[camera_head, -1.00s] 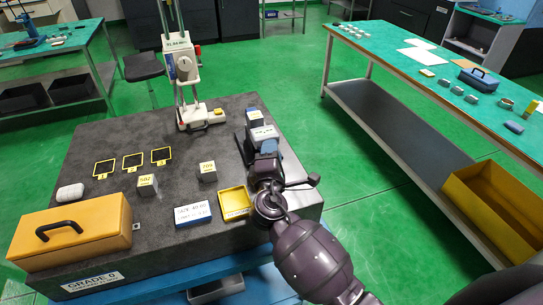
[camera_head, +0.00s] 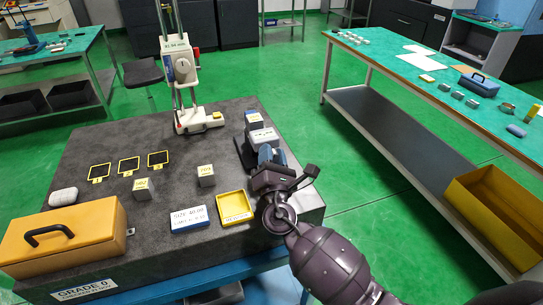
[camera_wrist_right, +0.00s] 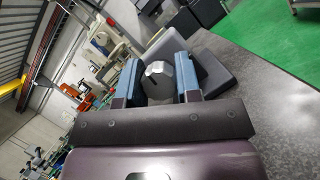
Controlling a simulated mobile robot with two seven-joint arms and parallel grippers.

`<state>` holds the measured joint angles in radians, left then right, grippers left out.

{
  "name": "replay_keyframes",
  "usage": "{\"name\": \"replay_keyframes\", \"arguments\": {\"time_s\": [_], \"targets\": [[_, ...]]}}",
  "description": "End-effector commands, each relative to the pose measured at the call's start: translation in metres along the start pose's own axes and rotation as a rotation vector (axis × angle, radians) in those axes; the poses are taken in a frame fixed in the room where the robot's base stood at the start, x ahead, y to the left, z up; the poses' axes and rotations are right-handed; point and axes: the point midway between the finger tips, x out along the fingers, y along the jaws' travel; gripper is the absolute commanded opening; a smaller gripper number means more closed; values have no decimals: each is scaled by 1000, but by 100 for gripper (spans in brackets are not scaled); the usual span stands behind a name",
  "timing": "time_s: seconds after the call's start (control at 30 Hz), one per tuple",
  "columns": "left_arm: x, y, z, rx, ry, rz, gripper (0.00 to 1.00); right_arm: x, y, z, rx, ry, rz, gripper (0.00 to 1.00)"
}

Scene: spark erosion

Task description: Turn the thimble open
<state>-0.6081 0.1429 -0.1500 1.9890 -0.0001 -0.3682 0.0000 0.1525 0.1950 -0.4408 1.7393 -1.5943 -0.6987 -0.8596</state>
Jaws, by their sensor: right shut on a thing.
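My right gripper (camera_head: 268,155) reaches over the right side of the granite plate, its blue fingers at the near end of a white-topped micrometer body (camera_head: 262,137) on a dark stand. In the right wrist view the two blue fingers of the gripper (camera_wrist_right: 158,84) stand on both sides of a grey, faceted metal thimble (camera_wrist_right: 158,78) and are shut on it. A dark grey block of the stand (camera_wrist_right: 212,70) lies behind it. In the head view the thimble is hidden behind the fingers and wrist. My left gripper is not in view.
On the granite plate (camera_head: 100,150) are a yellow tray (camera_head: 234,206), a blue-white labelled box (camera_head: 189,218), two grey blocks, several black yellow-framed pads, an orange case (camera_head: 65,236) and a white measuring stand (camera_head: 182,70). A green-topped bench (camera_head: 400,75) stands to the right.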

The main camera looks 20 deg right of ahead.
Motion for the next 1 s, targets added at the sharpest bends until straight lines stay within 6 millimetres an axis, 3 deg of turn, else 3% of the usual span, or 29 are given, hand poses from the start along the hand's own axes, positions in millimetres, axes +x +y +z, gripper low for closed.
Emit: {"name": "replay_keyframes", "arguments": {"time_s": [0.57,0.6,0.73,1.0], "targets": [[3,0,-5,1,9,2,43,0,0,1,-27,-2,11,8],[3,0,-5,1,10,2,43,0,0,1,-27,-2,11,38],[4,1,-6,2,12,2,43,0,0,1,-27,-2,11,57],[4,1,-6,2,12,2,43,0,0,0,-26,-1,11,57]]}}
